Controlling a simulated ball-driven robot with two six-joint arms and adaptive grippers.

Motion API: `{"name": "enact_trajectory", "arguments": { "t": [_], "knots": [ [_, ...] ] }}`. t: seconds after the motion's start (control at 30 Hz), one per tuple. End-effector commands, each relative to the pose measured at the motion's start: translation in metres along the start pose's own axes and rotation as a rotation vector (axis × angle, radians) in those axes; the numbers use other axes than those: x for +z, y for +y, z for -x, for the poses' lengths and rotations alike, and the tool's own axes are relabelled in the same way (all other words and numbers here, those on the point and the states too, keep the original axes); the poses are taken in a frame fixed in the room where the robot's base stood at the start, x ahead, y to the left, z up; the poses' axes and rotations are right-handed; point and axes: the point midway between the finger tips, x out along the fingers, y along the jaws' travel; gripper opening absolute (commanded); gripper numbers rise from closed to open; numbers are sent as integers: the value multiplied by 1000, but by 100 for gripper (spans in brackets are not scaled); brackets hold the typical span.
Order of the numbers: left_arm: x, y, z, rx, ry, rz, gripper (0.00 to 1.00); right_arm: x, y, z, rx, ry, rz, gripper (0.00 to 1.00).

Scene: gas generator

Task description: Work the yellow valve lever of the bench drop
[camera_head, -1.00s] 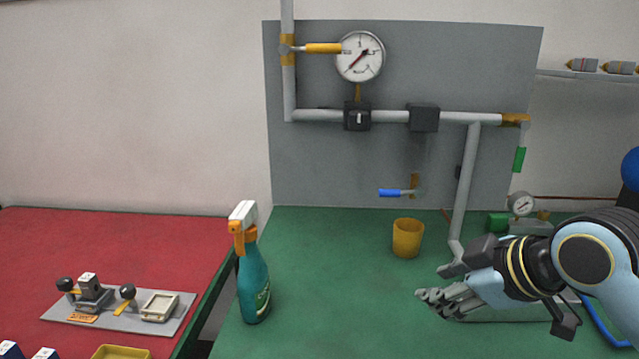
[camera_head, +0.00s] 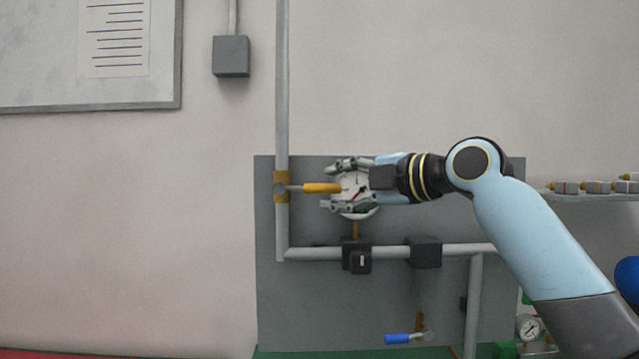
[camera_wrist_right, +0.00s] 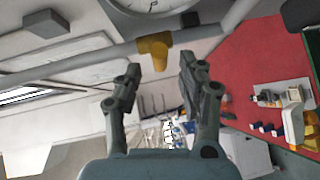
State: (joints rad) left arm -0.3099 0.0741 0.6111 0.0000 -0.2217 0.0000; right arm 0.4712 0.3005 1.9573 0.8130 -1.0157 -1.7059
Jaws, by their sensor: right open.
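The yellow valve lever (camera_head: 320,188) sticks out level to the right from its brass valve (camera_head: 281,187) on the vertical grey pipe. My right gripper (camera_head: 332,186) is open in front of the gauge, pointing left. In the head view one finger is above the lever and one below, with the lever's free end between them. In the wrist view the yellow-brass valve piece (camera_wrist_right: 155,48) shows just beyond the gap between the open fingertips (camera_wrist_right: 160,68). I cannot tell whether the fingers touch the lever. My left gripper is not in view.
A round gauge (camera_head: 357,206) is partly hidden behind my right gripper. Below run a horizontal pipe (camera_head: 310,254) with dark boxes and a blue-handled valve (camera_head: 398,339). A shelf with small parts (camera_head: 595,187) is at right.

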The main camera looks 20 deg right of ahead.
Motion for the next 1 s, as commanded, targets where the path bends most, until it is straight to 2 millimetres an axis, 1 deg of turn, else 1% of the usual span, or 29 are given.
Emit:
{"name": "enact_trajectory", "arguments": {
  "t": [0.03,0.1,0.23,0.4,0.6,0.67,0.9,0.93,1.0],
  "knots": [
    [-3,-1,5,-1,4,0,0,-1,3,-10,1,2,-6,40],
    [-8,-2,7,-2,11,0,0,-2,2,-21,-1,2,-4,40],
    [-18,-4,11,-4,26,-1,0,0,2,-36,1,1,-2,40],
    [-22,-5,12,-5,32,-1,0,0,0,-44,-1,0,0,40],
    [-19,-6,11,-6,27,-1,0,0,-1,-44,-1,-1,1,40],
    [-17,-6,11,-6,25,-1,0,0,-1,-44,-1,-1,0,34],
    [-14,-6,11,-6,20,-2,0,0,-1,-44,-1,-1,0,2],
    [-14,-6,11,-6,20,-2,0,0,-1,-44,-1,-1,0,0],
    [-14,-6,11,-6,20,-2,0,0,-1,-43,-1,-1,0,0]
  ]
}}
